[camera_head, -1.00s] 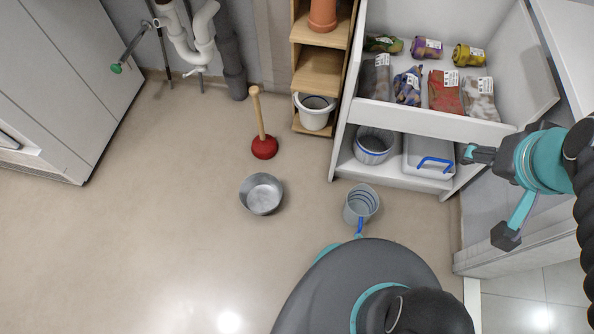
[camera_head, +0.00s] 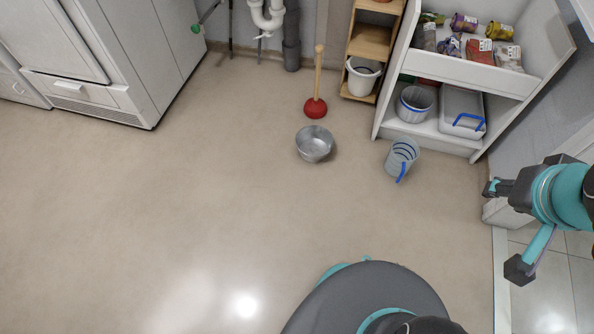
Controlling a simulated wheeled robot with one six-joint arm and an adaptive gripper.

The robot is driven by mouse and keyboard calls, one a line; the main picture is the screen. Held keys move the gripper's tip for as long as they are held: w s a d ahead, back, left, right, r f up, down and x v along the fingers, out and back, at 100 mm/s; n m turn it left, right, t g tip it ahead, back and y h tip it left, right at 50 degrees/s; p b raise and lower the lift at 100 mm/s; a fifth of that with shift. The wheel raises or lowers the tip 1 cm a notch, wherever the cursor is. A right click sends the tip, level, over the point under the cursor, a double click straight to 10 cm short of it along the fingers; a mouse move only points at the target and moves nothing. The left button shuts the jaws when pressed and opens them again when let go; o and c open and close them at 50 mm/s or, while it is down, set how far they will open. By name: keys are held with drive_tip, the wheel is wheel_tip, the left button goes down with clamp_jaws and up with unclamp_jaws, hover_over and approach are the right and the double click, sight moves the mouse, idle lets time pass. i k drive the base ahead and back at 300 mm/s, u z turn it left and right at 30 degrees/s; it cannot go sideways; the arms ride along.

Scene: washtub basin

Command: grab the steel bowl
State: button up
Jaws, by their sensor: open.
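The steel bowl (camera_head: 314,144) is a small round grey metal bowl standing upright on the beige floor, a little above the picture's middle. Nothing covers it. My gripper (camera_head: 506,228) is at the right edge, open and empty, with its two dark fingertips spread wide apart. It is far to the right of the bowl and lower in the picture, touching nothing that I can see.
A red plunger (camera_head: 315,107) stands just behind the bowl. A grey bucket with a blue handle (camera_head: 402,157) is to its right, before the white shelf unit (camera_head: 440,139). A wooden rack (camera_head: 370,42) holds a white pot (camera_head: 362,77). The floor left of the bowl is clear.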

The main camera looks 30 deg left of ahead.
sight(314, 143)
drive_tip(key=u, duration=0.35)
drive_tip(key=i, duration=0.35)
drive_tip(key=u, duration=0.65)
drive_tip(key=i, duration=0.65)
drive_tip(key=z, duration=3.1)
drive_tip(key=k, duration=2.15)
drive_tip(key=u, duration=0.8)
